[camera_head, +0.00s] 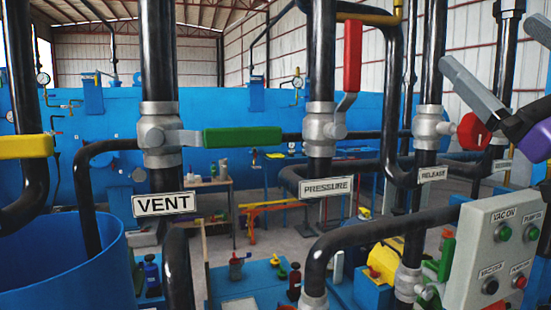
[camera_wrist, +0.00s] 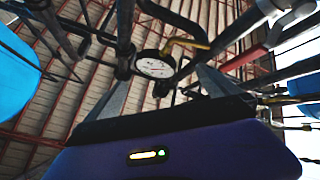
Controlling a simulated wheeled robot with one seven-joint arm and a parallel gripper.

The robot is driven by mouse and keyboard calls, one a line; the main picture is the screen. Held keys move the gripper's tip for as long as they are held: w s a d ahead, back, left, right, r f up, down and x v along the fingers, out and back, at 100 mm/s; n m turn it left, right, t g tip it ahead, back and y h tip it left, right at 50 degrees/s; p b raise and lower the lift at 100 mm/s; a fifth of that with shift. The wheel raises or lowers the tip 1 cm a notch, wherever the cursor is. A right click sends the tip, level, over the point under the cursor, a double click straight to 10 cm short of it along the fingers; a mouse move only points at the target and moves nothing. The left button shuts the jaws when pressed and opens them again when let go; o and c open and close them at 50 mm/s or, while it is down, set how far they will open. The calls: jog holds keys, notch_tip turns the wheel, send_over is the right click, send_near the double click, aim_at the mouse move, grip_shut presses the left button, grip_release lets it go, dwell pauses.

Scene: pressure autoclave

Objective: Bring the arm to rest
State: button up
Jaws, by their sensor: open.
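My gripper (camera_head: 488,40) is at the upper right of the head view, with grey fingers and a purple body. Its two fingers are spread apart with nothing between them. In the wrist view my gripper (camera_wrist: 160,76) points up toward the roof, its fingers well apart. A round gauge (camera_wrist: 153,65) shows between the fingers, some way beyond them. In the head view the fingers appear above and to the right of the red release valve handle (camera_head: 473,132), with no contact visible. The rest of my arm is mostly outside the frame.
Black vertical pipes carry a green handle (camera_head: 243,137) by the VENT sign (camera_head: 164,204) and an upright red handle (camera_head: 352,56) above the PRESSURE sign (camera_head: 326,187). A control box (camera_head: 496,250) stands at lower right. A blue tank (camera_head: 70,270) is at lower left.

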jog(key=s+d+f+m+h, duration=0.25)
jog(key=f+m+h, duration=0.55)
jog(key=f, duration=0.8)
jog(key=s+d+f+m+h, duration=0.1)
jog(key=s+f+m+h, duration=0.2)
jog(key=f+m+h, duration=0.9)
jog(key=s+a+f+n+g+y, duration=0.2)
jog(key=s+a+f+g+y, duration=0.1)
jog(key=s+f, duration=0.6)
jog(key=s+a+f+n+g+y, duration=0.3)
jog(key=s+a+f, duration=0.1)
jog(key=s+f, duration=0.6)
jog(key=s+a+f+n+g+y, duration=0.3)
jog(key=s+f+y, duration=0.1)
jog(key=s+f, duration=0.5)
notch_tip(320, 180, down, 3)
jog(key=shift+s+a+r+g, duration=0.1)
jog(key=shift+s+a+g, duration=0.25)
jog(key=shift+s+g, duration=0.05)
